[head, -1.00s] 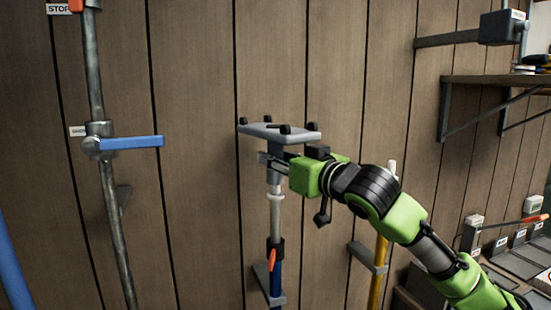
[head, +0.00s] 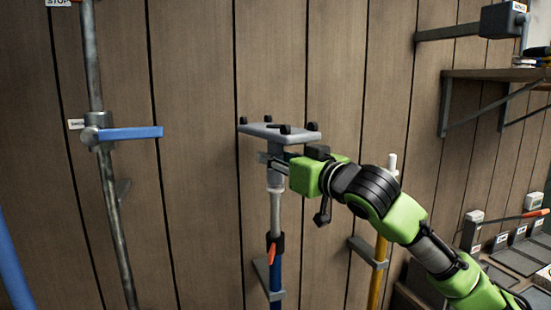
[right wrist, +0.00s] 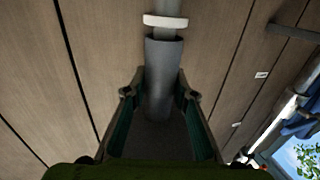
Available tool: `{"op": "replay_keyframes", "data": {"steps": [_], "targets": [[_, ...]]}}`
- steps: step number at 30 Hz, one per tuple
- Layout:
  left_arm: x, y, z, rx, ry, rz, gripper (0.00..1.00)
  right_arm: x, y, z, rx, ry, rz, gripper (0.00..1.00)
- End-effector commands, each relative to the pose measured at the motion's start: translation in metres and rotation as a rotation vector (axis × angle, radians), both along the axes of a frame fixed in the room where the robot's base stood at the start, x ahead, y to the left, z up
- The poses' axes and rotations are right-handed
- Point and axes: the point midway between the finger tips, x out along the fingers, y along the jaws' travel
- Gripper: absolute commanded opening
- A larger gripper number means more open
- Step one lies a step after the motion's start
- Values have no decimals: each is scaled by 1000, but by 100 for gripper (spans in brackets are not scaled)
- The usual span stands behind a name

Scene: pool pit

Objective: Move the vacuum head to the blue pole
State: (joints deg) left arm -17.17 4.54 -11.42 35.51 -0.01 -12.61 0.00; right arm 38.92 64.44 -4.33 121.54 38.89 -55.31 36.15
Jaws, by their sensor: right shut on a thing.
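The vacuum head (head: 292,134) is a flat grey plate with small black wheels and a grey neck below it. It sits in line over the upright blue pole (head: 276,278), at the pole's pale metal upper part (head: 275,215). My right gripper (head: 272,161) is shut on the neck, just under the plate. In the right wrist view the grey neck (right wrist: 162,75) lies between the fingers, with the pole's pale collar (right wrist: 166,20) at its end. I cannot tell how deeply neck and pole are joined. My left gripper is not in view.
The pole stands at a grey wall bracket (head: 262,272) on the wooden wall. A yellow pole (head: 379,265) in another bracket is close to its right, behind my arm. A pipe with a blue lever (head: 130,133) is left; a shelf (head: 495,74) is upper right.

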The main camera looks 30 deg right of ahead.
Motion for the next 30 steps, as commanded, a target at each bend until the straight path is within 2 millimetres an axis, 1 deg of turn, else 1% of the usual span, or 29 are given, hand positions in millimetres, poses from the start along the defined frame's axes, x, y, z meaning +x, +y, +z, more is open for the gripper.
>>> {"op": "replay_keyframes", "data": {"steps": [5,15,29,30], "targets": [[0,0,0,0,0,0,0,0,0,2,-1,-4,0,0],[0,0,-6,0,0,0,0,0,0,-6,0,-5,0,0],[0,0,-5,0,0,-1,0,0,0,-6,-1,-4,0,0],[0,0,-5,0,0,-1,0,0,0,-6,-1,-4,0,30]]}}
